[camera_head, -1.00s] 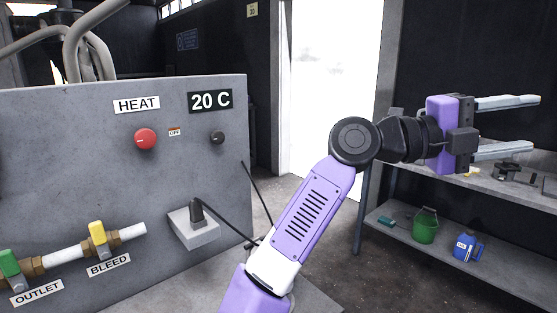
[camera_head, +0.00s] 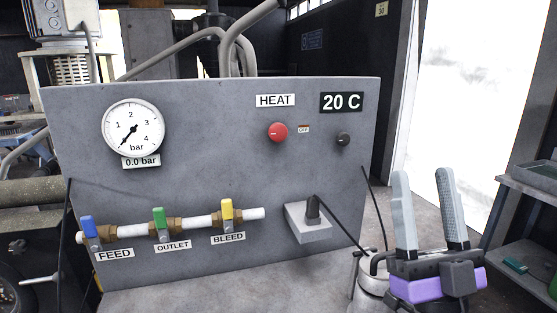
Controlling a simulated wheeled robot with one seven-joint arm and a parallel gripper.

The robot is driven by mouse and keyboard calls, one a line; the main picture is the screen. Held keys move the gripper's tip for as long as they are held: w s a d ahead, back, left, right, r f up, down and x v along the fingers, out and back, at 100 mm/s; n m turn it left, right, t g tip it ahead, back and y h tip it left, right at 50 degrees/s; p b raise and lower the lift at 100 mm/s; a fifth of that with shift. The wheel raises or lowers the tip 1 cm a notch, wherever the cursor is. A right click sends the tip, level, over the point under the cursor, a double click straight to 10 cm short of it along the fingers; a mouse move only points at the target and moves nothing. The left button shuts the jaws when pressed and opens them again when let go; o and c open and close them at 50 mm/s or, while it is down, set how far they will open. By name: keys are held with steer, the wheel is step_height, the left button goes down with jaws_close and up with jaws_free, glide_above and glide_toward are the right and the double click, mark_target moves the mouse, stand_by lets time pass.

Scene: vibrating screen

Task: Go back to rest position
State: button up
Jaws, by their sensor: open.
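My gripper (camera_head: 423,178) is at the lower right of the head view. Its two grey fingers point up and stand apart with nothing between them. Its purple body (camera_head: 432,287) is at the bottom edge. It is in front of the right end of the grey control panel (camera_head: 215,200), and I cannot tell the exact gap. The rest of my arm is out of view.
The panel carries a gauge (camera_head: 133,127) reading 0.0 bar, a red HEAT knob (camera_head: 277,132), and blue (camera_head: 89,228), green (camera_head: 159,222) and yellow (camera_head: 227,213) valve handles. A metal canister (camera_head: 368,280) stands beside my gripper. A shelf (camera_head: 525,230) is at right.

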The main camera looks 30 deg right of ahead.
steer(key=s+a+f+n+g+y, duration=0.25)
steer(key=a+f+y, duration=0.25)
steer(key=f, duration=0.6)
steer(key=s+a+f+n+g+y, duration=0.15)
steer(key=a+f+g+y, duration=0.3)
steer(key=f, duration=0.65)
steer(key=s+a+f+g, duration=0.2)
steer(key=s+a+f, duration=0.1)
steer(key=s+f, duration=0.3)
steer(key=s+a+f+g+y, duration=0.1)
steer(key=s+a+f+g, duration=0.2)
steer(key=s+f, duration=0.3)
steer(key=s, duration=0.3)
steer(key=shift+f+n+g, duration=0.3)
steer(key=shift+f, duration=0.05)
steer(key=shift+y, duration=0.25)
